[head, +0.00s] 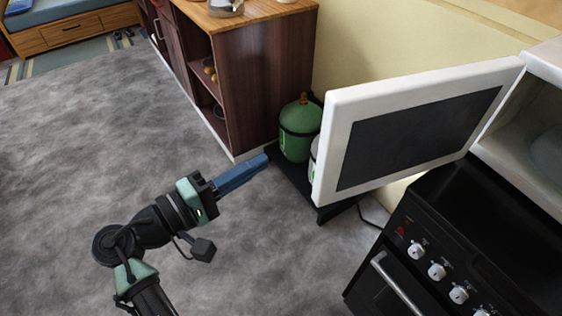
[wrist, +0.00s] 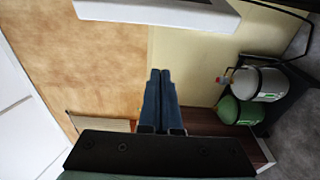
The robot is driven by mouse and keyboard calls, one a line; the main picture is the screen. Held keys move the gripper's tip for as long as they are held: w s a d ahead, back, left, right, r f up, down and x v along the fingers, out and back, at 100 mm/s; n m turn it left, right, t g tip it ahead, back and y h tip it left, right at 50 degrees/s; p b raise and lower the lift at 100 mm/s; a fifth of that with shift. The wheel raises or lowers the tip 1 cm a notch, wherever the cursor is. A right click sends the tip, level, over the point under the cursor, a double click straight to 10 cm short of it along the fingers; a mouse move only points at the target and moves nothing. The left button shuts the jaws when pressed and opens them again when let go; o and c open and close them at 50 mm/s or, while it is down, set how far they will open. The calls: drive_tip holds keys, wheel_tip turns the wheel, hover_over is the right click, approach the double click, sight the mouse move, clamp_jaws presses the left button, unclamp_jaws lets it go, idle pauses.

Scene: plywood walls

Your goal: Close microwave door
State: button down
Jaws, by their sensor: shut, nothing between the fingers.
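The microwave door (head: 418,125) is white with a dark window and stands swung wide open. The microwave body (head: 535,120) is at the right edge of the head view, its cavity partly in view. My gripper (head: 266,157) is shut and empty, its blue fingers pointing right toward the door's free edge. In the picture a gap shows between the fingertips and the door; contact is not seen. In the wrist view my shut fingers (wrist: 160,75) point up the picture, below a white edge that looks like the door (wrist: 160,10).
A black stove (head: 440,240) with white knobs stands under the microwave. Green and white gas cylinders (head: 298,128) stand on a dark low stand behind the door's edge. A wooden cabinet (head: 260,75) is at the back. The grey floor (head: 80,130) at left is clear.

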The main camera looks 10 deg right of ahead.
drive_tip(key=d+p, duration=0.2)
drive_tip(key=d, duration=0.7)
drive_tip(key=shift+w+p, duration=0.15)
drive_tip(key=shift+p, duration=0.2)
